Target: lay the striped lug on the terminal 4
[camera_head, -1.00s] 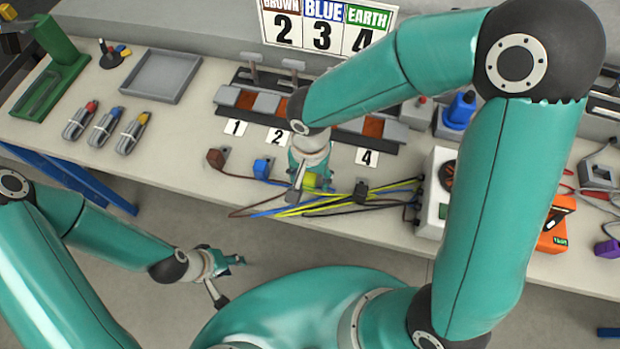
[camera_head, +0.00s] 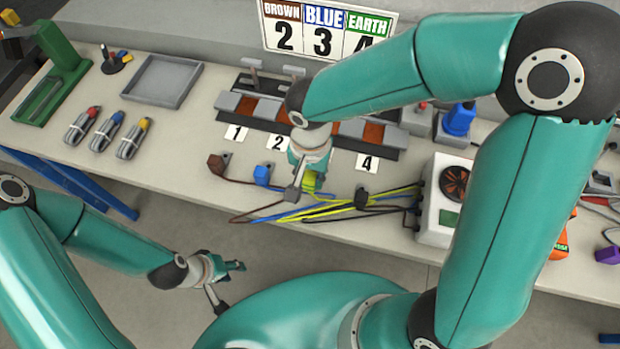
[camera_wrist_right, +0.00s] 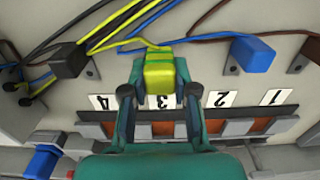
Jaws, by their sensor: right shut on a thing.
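The striped lug (camera_wrist_right: 160,75), yellow and green, is between the fingers of my right gripper (camera_wrist_right: 158,84), which is shut on it. In the head view my right gripper (camera_head: 306,180) hangs over the bench front, with the lug (camera_head: 311,182) at its tip and a yellow-green wire trailing from it. Terminal 4 (camera_head: 373,131) is a copper pad in the dark rail behind its label 4 (camera_head: 367,163), right of and behind the gripper. In the wrist view the lug is in front of label 3 (camera_wrist_right: 163,101). My left gripper (camera_head: 236,266) is low, off the bench; its finger opening is unclear.
A brown lug (camera_head: 216,163), a blue lug (camera_head: 262,173) and a black lug (camera_head: 361,196) sit along the bench front with crossing wires. A fan box (camera_head: 446,196) stands to the right. A grey tray (camera_head: 161,80) is at the left. My right arm hides part of the rail.

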